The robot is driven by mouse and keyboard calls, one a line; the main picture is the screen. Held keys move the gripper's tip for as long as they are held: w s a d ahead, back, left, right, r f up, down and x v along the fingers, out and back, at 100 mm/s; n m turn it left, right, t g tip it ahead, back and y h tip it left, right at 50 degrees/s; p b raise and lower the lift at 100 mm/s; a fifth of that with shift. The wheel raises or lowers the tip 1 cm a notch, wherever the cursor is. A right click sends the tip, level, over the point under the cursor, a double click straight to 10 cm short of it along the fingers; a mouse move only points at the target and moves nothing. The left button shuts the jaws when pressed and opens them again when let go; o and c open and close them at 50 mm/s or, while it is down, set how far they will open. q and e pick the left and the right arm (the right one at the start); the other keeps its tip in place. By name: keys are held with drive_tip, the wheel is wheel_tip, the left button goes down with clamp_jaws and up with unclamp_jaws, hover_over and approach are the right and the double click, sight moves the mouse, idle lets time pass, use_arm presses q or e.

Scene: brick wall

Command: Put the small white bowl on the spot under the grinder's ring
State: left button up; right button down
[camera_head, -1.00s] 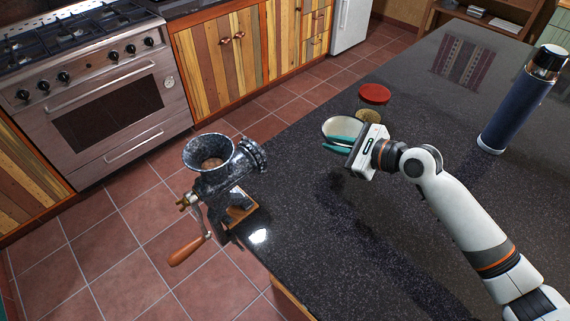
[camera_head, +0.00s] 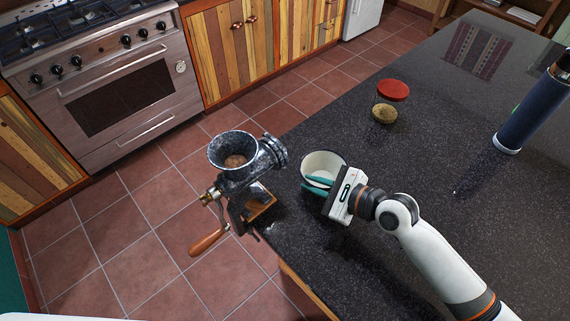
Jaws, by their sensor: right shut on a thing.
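The small white bowl (camera_head: 322,161) is in the head view, just right of the grinder and over the dark counter. My right gripper (camera_head: 318,184) is shut on its near rim, with teal fingers at the bowl's edge. I cannot tell whether the bowl touches the counter. The grinder (camera_head: 238,175) is dark speckled metal with a hopper on top and a wooden-handled crank (camera_head: 207,242). It is clamped at the counter's left edge. Its ring (camera_head: 272,152) faces right, toward the bowl. The spot under the ring is not clearly visible. My left gripper is not in view.
A dark blue bottle (camera_head: 530,112) stands at the right, and a striped mat (camera_head: 477,52) lies at the back. The counter (camera_head: 430,150) between them is clear. A stove (camera_head: 125,90) stands beyond the tiled floor.

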sight(303, 175)
drive_tip(key=w+a, duration=0.1)
drive_tip(key=a, duration=0.1)
drive_tip(key=w+a, duration=0.1)
drive_tip(key=shift+w+a+p, duration=0.3)
drive_tip(key=shift+w+a, duration=0.1)
drive_tip(key=w+a, duration=0.2)
drive_tip(key=a, duration=0.1)
drive_tip(key=shift+w+a+r+p, duration=0.15)
drive_tip(key=shift+w+p, duration=0.05)
drive_tip(key=shift+p, duration=0.2)
drive_tip(key=shift+f, duration=0.75)
drive_tip(key=shift+s+d+f, duration=0.1)
drive_tip(key=shift+d+f, duration=0.05)
drive_tip(key=shift+d, duration=0.05)
drive_tip(key=shift+f, duration=0.15)
drive_tip(key=c, duration=1.4)
unclamp_jaws()
